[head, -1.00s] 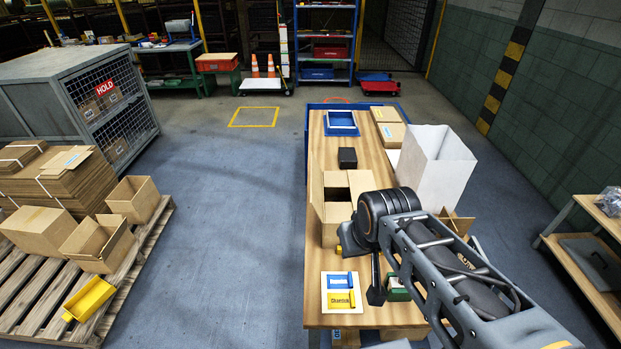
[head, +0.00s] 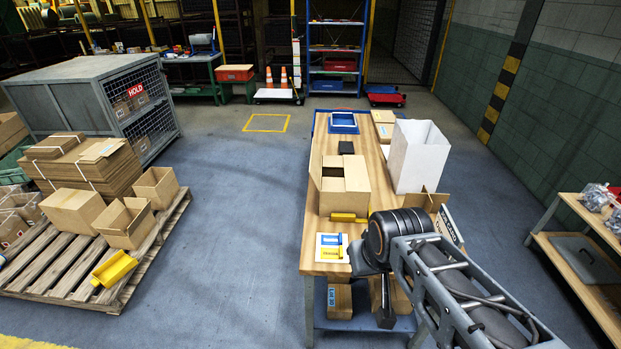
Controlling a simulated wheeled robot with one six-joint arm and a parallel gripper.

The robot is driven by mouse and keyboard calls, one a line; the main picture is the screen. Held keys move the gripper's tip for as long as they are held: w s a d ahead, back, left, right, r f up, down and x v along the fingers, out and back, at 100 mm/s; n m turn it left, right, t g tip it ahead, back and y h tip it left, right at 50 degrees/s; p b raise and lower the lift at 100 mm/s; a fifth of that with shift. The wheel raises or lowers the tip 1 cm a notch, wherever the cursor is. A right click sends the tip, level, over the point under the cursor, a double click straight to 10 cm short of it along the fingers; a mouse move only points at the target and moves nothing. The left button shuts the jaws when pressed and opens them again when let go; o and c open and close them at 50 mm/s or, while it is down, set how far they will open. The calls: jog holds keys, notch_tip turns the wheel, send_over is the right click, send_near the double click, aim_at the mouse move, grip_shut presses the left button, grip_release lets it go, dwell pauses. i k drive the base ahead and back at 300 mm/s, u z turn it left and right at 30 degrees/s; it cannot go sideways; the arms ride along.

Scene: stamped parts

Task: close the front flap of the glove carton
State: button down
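A brown cardboard carton (head: 345,199), which I take to be the glove carton, stands on the wooden workbench (head: 328,148). Its top is partly open, with a dark gap at the back left and flap panels around it. I cannot tell clearly which panel is the front flap, and no glove label is readable. My gripper (head: 385,317) is small and dark, hanging in front of the bench's near edge, apart from the carton. Whether its fingers are open or shut does not show.
A yellow block (head: 343,217) lies at the carton's near side. A card with blue and yellow pieces (head: 331,247) lies near the front edge. A white bin (head: 416,156) and another open carton (head: 428,200) stand at right. A loaded pallet (head: 75,272) is left, with clear floor between.

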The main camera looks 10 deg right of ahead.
aim_at(316, 157)
jog(key=z, duration=0.45)
jog(key=k, duration=0.25)
jog(key=u, duration=1.9)
jog(key=i, duration=1.5)
jog(key=z, duration=0.7)
jog(key=i, duration=0.6)
jog(key=z, duration=0.55)
